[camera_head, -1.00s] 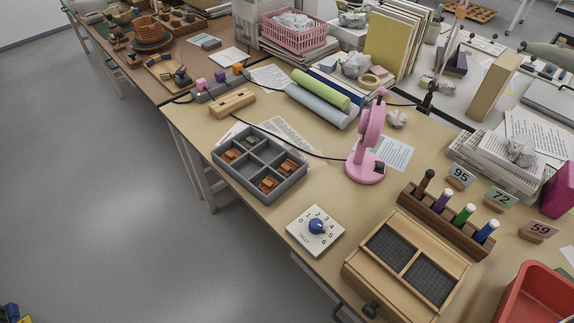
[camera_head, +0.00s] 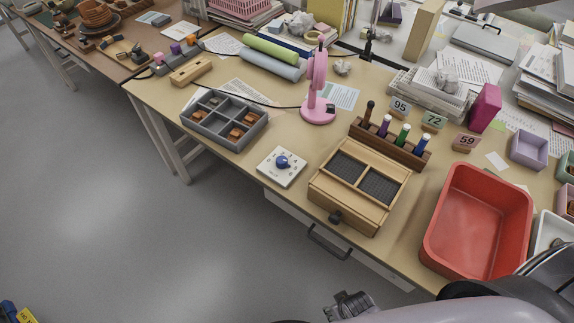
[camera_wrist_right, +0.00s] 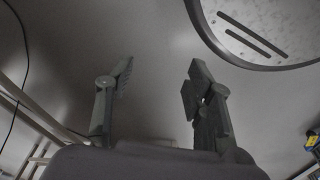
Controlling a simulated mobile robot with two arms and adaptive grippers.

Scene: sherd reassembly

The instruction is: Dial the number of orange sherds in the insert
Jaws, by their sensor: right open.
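The grey insert (camera_head: 188,127) with four compartments lies left of centre on the near desk in the head view. Orange-brown sherds (camera_head: 236,133) lie in the front compartment and more sherds (camera_head: 250,119) in the right one. Small darker pieces lie in the other compartments; their colours and exact number are unclear. The white dial plate (camera_head: 272,177) with a blue knob (camera_head: 282,162) lies near the desk's front edge; its setting is too small to read. My right gripper (camera_head: 346,300) is below the desk edge, away from the dial. In the wrist view its fingers (camera_wrist_right: 158,85) are apart and empty.
A wooden box (camera_head: 345,206) with dark mesh panels stands right of the dial, and a red tub (camera_head: 468,262) further right. A pink lamp (camera_head: 318,108) stands behind. A drawer handle (camera_head: 328,243) juts below the desk edge. Grey floor is open in front.

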